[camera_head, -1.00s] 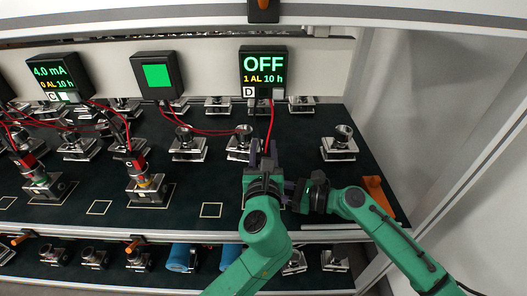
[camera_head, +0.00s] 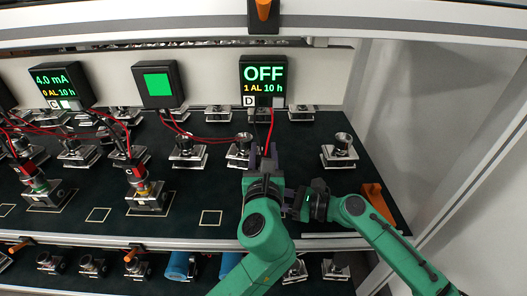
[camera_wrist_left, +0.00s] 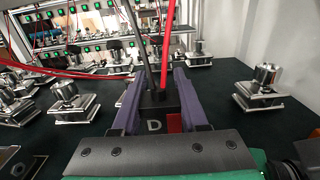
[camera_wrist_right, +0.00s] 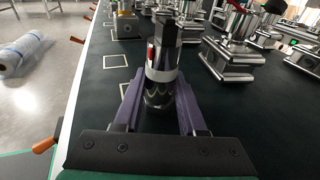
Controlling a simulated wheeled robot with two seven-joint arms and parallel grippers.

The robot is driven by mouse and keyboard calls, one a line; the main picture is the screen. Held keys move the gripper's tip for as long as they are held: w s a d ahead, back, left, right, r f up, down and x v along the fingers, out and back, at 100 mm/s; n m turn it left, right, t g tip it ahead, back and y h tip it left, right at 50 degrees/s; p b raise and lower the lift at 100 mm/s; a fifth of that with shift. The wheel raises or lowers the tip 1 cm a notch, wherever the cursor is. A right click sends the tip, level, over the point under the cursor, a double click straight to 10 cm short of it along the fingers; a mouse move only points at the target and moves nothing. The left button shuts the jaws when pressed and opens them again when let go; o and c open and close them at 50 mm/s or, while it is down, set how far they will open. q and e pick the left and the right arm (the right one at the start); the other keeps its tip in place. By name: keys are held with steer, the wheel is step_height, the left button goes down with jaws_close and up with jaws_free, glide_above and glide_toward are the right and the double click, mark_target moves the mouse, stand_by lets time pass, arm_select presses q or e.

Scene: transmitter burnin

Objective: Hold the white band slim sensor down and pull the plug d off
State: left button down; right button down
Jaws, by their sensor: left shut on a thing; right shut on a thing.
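Plug D, a black block with a white letter D and a red patch (camera_wrist_left: 155,125), is between the purple fingers of my left gripper (camera_wrist_left: 160,92). A black and a red cable rise from it. In the head view, my left gripper (camera_head: 263,158) is below the OFF display. My right gripper (camera_wrist_right: 160,100) is shut around the metal body of the white band slim sensor (camera_wrist_right: 162,75), which stands upright. A dark part with a red patch shows above its white band. The left fingers and arm hide the sensor in the head view. I cannot tell if plug and sensor touch.
The OFF display (camera_head: 264,75) stands behind my left gripper. Several metal sensors stand on the dark board, one at the right (camera_head: 340,150). An empty marked square (camera_head: 211,217) lies left.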

stand_by(0.4)
steer(key=shift+c, duration=2)
jaws_free()
steer(key=shift+d, duration=0.1)
